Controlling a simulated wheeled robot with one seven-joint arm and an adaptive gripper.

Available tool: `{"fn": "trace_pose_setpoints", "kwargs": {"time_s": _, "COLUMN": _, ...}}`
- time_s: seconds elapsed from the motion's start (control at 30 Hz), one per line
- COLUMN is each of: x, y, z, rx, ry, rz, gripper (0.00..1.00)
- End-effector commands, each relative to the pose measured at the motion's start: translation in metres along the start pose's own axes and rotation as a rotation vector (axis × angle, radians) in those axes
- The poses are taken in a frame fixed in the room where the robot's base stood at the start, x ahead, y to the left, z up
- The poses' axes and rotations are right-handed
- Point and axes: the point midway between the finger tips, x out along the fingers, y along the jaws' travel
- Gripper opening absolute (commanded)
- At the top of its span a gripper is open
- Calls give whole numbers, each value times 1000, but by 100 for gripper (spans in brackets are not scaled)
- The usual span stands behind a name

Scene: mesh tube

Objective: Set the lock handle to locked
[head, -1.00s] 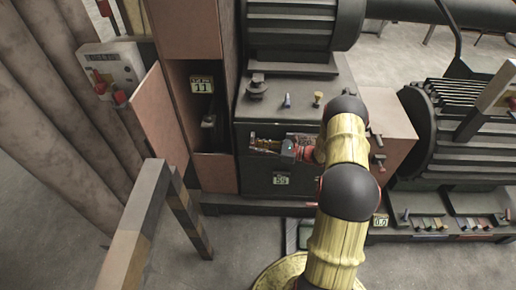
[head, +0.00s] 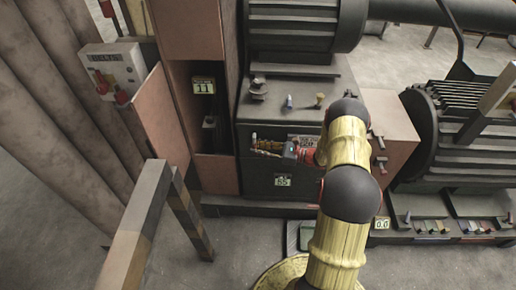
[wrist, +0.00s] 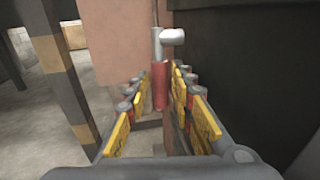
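A handle with a red grip and a pale metal T-shaped top (wrist: 160,80) stands upright in the wrist view; I take it for the lock handle. It is between the fingertip lines of my gripper (wrist: 157,85), with a gap on both sides. Whether it is between the tips or just beyond them is hard to tell. My gripper is open, with yellow pads on both fingers. In the head view my gripper (head: 267,146) points left along the front of the dark cabinet (head: 255,178), and a small pale tip (head: 254,136) shows at its fingers.
A pinkish open panel (head: 163,118) and a dark recess stand left of the cabinet. A striped barrier (head: 148,215) is in front at the left. A grey box with red knobs (head: 113,70) and a motor (head: 460,130) flank the area. Floor shows between barrier and cabinet.

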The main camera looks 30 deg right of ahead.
Motion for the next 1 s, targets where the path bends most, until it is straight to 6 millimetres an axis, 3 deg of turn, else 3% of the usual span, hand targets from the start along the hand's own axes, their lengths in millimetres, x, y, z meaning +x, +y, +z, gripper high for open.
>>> {"fn": "trace_pose_setpoints", "kwargs": {"time_s": 0.17, "x": -20, "y": -1, "z": 0, "rx": 0, "ry": -1, "rz": -4, "gripper": 24}}
{"fn": "trace_pose_setpoints", "kwargs": {"time_s": 0.6, "x": -102, "y": -1, "z": 0, "rx": 0, "ry": 1, "rz": -3, "gripper": 24}}
{"fn": "trace_pose_setpoints", "kwargs": {"time_s": 0.8, "x": -118, "y": -1, "z": 0, "rx": 0, "ry": 0, "rz": -1, "gripper": 24}}
{"fn": "trace_pose_setpoints", "kwargs": {"time_s": 1.0, "x": -119, "y": 0, "z": 0, "rx": 1, "ry": 0, "rz": 0, "gripper": 24}}
